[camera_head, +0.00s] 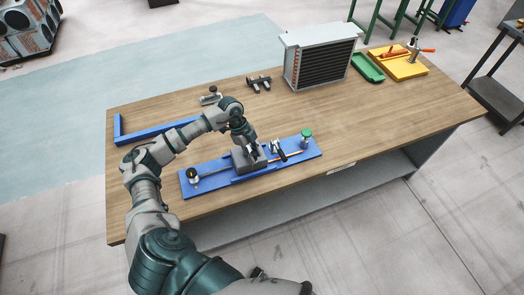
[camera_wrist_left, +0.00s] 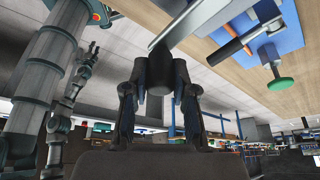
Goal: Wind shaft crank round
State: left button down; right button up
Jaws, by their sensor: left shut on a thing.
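My left gripper (camera_head: 251,151) is at the grey block (camera_head: 242,165) on the blue fixture plate (camera_head: 215,171). In the left wrist view its fingers (camera_wrist_left: 158,78) are shut around a dark grip, most likely the shaft crank's handle. A pale metal bar (camera_wrist_left: 183,22), likely the crank arm, runs up and right from there. The fingers and wrist hide most of the crank in the head view. A black-handled clamp (camera_head: 280,151) and a green knob (camera_head: 306,134) stand on the plate's right part; the knob also shows in the left wrist view (camera_wrist_left: 281,85).
The wooden table (camera_head: 400,125) has clear room at the right front. Behind the fixture are a blue angle frame (camera_head: 150,133), small metal fittings (camera_head: 259,83), a finned radiator unit (camera_head: 320,58), a green tray (camera_head: 367,67) and a yellow board (camera_head: 403,68).

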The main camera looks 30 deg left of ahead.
dwell(0.3)
pick_arm(q)
jog(key=c, duration=0.9)
grip_release()
jog(key=v, duration=1.2)
jog(key=shift+w+a+f, duration=0.1)
jog(key=shift+a, duration=0.05)
